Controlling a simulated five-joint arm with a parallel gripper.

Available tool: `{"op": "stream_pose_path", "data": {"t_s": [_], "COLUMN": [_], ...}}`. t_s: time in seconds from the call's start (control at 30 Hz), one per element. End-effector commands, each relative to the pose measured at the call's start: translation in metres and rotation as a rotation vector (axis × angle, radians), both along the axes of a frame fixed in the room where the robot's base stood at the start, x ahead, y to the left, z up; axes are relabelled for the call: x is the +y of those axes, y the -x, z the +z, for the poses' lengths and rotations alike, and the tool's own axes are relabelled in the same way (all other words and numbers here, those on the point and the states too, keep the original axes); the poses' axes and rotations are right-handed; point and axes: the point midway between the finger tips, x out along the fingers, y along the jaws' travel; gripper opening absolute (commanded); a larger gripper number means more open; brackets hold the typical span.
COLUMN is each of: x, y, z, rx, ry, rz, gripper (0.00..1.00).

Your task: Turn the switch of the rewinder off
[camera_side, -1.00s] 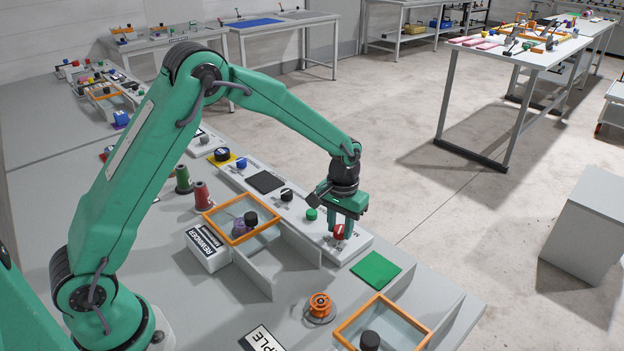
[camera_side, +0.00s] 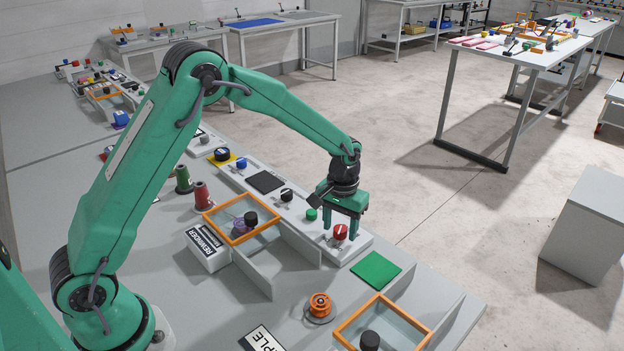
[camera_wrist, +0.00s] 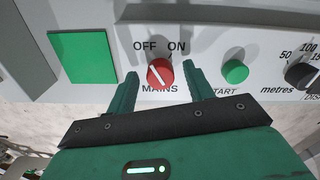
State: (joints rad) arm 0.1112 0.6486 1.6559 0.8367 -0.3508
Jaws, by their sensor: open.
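The rewinder's red MAINS switch (camera_wrist: 160,74) is a round knob on the light grey panel (camera_wrist: 205,98), with OFF and ON printed above it. Its white pointer line slants up to the left, toward OFF. In the side view the red switch (camera_side: 340,232) sits at the near right end of the panel. My gripper (camera_side: 340,236) is over it, pointing down. In the wrist view my gripper (camera_wrist: 161,77) is open, one finger on each side of the knob, with gaps between fingers and knob.
A green START button (camera_wrist: 235,71) and a black metres dial (camera_wrist: 301,74) are right of the switch in the wrist view. A green square (camera_side: 376,270) lies beside the panel. An orange-framed clear box (camera_side: 240,222) and the REWINDER label block (camera_side: 206,249) stand nearby.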

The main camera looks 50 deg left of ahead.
Motion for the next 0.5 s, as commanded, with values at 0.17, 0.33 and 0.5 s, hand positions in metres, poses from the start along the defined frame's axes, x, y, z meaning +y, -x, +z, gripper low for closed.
{"op": "stream_pose_path", "data": {"t_s": [0.17, 0.33, 0.5], "x": [0.0, 0.0, 0.0], "y": [0.0, -0.001, -0.001], "z": [0.007, 0.025, 0.047], "rx": [-0.002, -0.003, -0.004], "ry": [0.0, 0.0, 0.0], "rz": [0.0, 0.0, 0.0], "gripper": [0.52, 0.52, 0.52]}}
